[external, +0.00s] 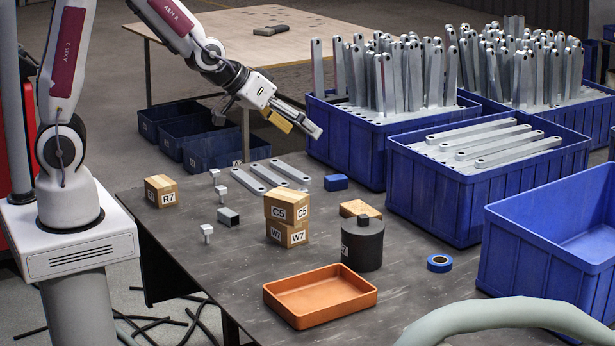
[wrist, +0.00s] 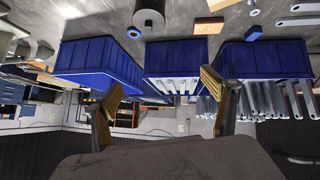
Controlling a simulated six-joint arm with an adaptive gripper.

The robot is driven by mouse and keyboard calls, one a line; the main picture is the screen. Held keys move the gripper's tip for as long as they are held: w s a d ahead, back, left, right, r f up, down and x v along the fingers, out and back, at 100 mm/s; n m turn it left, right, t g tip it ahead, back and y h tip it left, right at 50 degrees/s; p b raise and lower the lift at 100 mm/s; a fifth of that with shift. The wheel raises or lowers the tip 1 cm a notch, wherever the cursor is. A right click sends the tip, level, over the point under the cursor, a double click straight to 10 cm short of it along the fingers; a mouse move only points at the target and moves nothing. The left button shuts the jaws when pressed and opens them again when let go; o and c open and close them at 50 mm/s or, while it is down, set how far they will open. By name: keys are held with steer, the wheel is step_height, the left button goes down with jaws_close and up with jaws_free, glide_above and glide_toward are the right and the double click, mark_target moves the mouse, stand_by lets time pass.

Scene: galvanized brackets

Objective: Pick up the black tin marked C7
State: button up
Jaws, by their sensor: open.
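A black cylindrical tin (external: 364,248) with a small raised cap stands upright on the dark table, right of the stacked wooden blocks. A white label shows at its left edge, turned mostly away, so I cannot read it fully. The tin also shows at the top of the wrist view (wrist: 148,21). My gripper (external: 298,125) is open and empty, up in the air behind and left of the tin, well apart from it. Its two fingers are spread in the wrist view (wrist: 162,92).
Blocks C5 (external: 281,212) and W7 (external: 281,235) are stacked left of the tin; another wooden block (external: 351,209) lies close behind it. An orange tray (external: 290,312) is in front. Blue tape (external: 439,263) lies right. Blue crates of brackets (external: 440,210) line the right side.

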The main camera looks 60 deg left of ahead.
steer(key=w+d+f+t, duration=0.1)
steer(key=w+d+f, duration=0.45)
steer(key=f, duration=0.35)
steer(key=t+y, duration=0.2)
glide_above(346, 232)
steer(key=a, duration=0.1)
step_height(346, 232, down, 6)
steer(key=shift+t, duration=0.5)
steer(key=f, duration=0.2)
steer(key=s+f, duration=0.1)
steer(key=f, duration=0.2)
steer(key=shift+s+d+f, duration=0.3)
steer(key=shift+d+f, duration=0.05)
steer(key=shift+f, duration=0.05)
steer(key=shift+s+d+f+t, duration=0.1)
steer(key=shift+s+f+t, duration=0.1)
steer(key=shift+f, duration=0.25)
steer(key=shift+s+f+t, duration=0.1)
steer(key=shift+s+f, duration=0.05)
steer(key=shift+f, duration=0.3)
steer(key=shift+w, duration=0.1)
steer(key=shift+x, duration=1.2)
steer(key=shift+f, duration=0.1)
steer(key=shift+x, duration=2.6)
steer(key=shift+a+f, duration=0.15)
steer(key=shift+a, duration=0.1)
